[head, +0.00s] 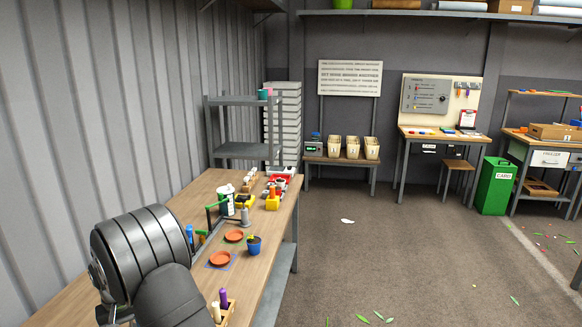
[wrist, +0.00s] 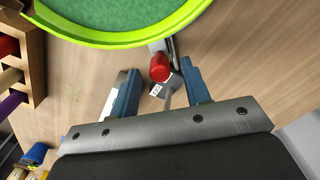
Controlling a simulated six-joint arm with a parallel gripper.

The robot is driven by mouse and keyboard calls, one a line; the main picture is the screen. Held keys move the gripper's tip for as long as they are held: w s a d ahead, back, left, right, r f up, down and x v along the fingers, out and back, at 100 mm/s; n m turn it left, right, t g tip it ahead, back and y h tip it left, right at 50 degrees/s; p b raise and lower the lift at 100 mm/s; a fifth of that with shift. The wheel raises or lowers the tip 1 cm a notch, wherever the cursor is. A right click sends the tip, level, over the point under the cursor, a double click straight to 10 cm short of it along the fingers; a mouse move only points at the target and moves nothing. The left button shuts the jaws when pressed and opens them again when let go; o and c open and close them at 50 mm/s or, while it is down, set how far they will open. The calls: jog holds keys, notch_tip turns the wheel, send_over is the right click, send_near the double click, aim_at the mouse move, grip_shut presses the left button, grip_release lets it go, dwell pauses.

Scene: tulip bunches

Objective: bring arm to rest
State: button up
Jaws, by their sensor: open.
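My gripper (wrist: 158,82) shows in the wrist view with its two blue fingers apart. It is over the wooden bench top (wrist: 75,65). A small red-capped thing (wrist: 160,68) with a grey part lies between and beyond the fingertips; I cannot tell whether they touch it, but the fingers are not closed on it. In the head view my dark arm link fills the lower left over the bench (head: 195,205), and the gripper is hidden there.
A lime-rimmed round tray with a green inside (wrist: 125,42) lies beyond the fingers. A wooden rack (wrist: 35,50) stands at left. In the head view a blue pot (head: 254,247), orange saucers (head: 220,258) and a grey-green stand crowd the bench. The floor at right is mostly open.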

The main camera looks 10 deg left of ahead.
jog(key=shift+f, duration=0.5)
jog(key=shift+r, duration=0.1)
notch_tip(320, 180, up, 17)
jog(key=shift+n, duration=0.3)
jog(key=f, duration=1.7)
jog(key=shift+s+a+f, duration=0.15)
jog(key=shift+s+a, duration=0.1)
jog(key=shift+s, duration=0.05)
jog(key=shift+s+a+n, duration=0.2)
jog(key=shift+s+n, duration=0.05)
jog(key=shift+n, duration=0.05)
